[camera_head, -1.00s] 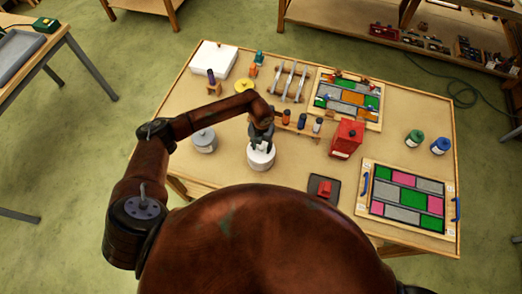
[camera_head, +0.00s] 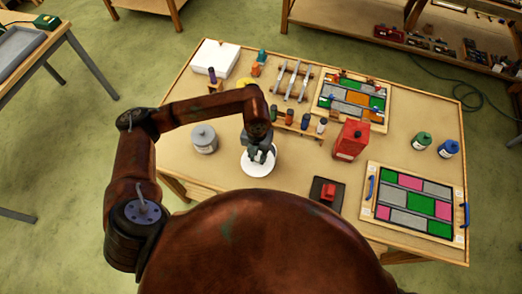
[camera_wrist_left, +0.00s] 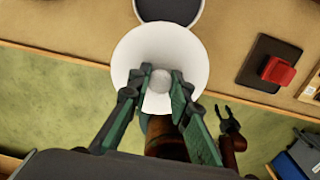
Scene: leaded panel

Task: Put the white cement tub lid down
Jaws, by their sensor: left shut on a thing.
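The white cement tub lid (camera_head: 258,168) is a round white disc with a knob. My left gripper (camera_head: 260,155) is shut on the knob, with one finger on each side of it. In the left wrist view the lid (camera_wrist_left: 130,60) hangs below the fingers (camera_wrist_left: 160,82) and looks roughly level. An open round tub with a pale rim and dark grey inside (camera_wrist_left: 168,8) shows just beyond the lid in that view. The lid and gripper mostly hide this tub in the head view. My right gripper (camera_wrist_left: 231,120) shows small in the wrist view, apart from the lid, with its fingers spread.
A grey lidded pot (camera_head: 204,139) stands left of the lid. The wooden table's front edge (camera_wrist_left: 60,55) is close to the lid.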

